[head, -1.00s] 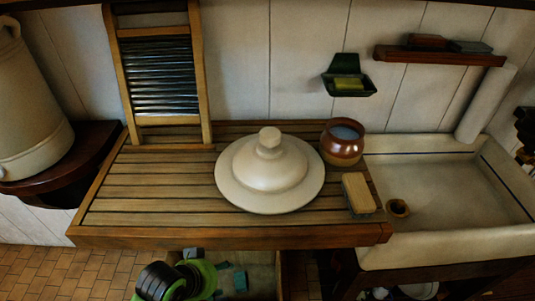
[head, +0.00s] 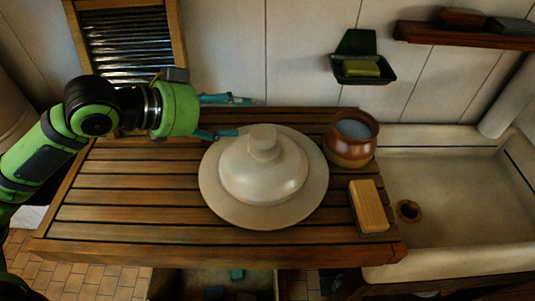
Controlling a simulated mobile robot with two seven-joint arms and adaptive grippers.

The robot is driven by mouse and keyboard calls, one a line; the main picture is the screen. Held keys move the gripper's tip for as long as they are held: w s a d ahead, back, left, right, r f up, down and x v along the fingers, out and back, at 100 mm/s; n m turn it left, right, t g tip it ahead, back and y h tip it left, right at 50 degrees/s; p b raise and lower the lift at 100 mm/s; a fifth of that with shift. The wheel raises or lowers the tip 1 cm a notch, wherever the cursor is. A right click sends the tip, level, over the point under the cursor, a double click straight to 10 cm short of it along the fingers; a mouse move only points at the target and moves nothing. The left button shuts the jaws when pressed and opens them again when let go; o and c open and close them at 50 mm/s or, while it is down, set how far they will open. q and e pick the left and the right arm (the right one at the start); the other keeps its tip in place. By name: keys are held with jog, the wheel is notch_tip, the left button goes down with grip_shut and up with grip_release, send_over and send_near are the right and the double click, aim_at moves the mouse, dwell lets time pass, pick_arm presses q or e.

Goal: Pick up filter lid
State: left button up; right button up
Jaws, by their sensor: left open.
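The filter lid (head: 264,178) is a pale, wide-brimmed domed lid with a round knob (head: 263,142) on top. It lies flat on the slatted wooden draining board (head: 130,213), near its middle. My left gripper (head: 240,117) comes in from the left above the back of the board. Its two teal-tipped fingers are apart with nothing between them. They point right, to the left of the knob and apart from it. My right gripper is not in view.
A brown jar (head: 350,140) and a scrubbing brush (head: 368,207) stand close right of the lid. A pale sink (head: 450,225) lies farther right. A washboard (head: 128,45) leans behind my left arm. A soap holder (head: 358,62) and a shelf (head: 465,36) are on the wall.

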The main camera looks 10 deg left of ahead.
aim_at(253, 136)
pick_arm(q)
jog(key=w+d+f, duration=0.1)
jog(key=f, duration=0.2)
jog(key=w+d+f, duration=0.1)
jog(key=f, duration=0.1)
jog(key=w+d+f, duration=0.1)
jog(key=f, duration=0.2)
jog(key=shift+d+f, duration=0.3)
jog(key=shift+d, duration=0.1)
jog(key=shift+w+d+f, duration=0.15)
jog(key=shift+d+f, duration=0.05)
jog(key=shift+w+f, duration=0.1)
jog(key=shift+f, duration=0.05)
grip_shut()
jog(key=shift+r, duration=0.2)
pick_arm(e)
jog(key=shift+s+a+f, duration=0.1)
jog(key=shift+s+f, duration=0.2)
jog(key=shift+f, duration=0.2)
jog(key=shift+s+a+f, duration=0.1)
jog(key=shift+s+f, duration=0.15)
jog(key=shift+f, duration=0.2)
